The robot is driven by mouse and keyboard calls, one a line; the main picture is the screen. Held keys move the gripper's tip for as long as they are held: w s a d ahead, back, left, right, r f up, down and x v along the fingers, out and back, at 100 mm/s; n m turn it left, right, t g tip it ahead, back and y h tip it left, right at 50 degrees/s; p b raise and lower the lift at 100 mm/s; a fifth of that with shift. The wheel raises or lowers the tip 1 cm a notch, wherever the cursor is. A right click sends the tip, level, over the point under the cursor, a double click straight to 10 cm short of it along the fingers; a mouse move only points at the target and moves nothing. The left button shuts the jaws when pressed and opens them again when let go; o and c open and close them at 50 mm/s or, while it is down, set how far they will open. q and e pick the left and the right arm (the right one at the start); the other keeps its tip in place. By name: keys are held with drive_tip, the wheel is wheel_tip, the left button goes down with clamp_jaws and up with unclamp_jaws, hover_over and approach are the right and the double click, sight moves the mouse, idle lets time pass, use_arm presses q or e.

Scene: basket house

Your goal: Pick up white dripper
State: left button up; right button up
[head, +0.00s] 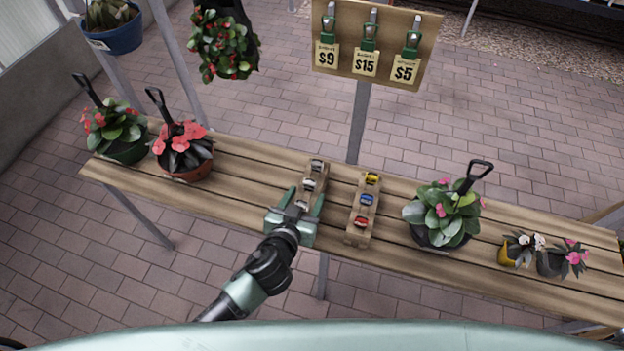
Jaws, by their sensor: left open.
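Small pale pieces sit in a row on the left wooden rack on the slatted table; they are white to grey, and too small to tell their shape well. The nearest pale piece, likely the white dripper (302,205), lies between the fingers of my left gripper (303,197). My left gripper is open and reaches over the near end of the left rack (312,176), one finger on each side. I cannot tell whether the fingers touch the piece. My right gripper is not in view.
Right of it, a second wooden rack (357,222) holds a yellow, a blue and a red piece. Potted plants stand at the table's left (184,152) and right (445,215). A price board (375,40) stands on a post behind. A hanging plant (223,45) is at the upper left.

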sight(309, 184)
use_arm(q)
drive_tip(key=x, duration=0.2)
drive_tip(key=p+x, duration=0.1)
drive_tip(key=x, duration=0.3)
drive_tip(key=shift+w+a+r, duration=0.2)
drive_tip(key=shift+w, duration=0.15)
drive_tip(key=c, duration=1.1)
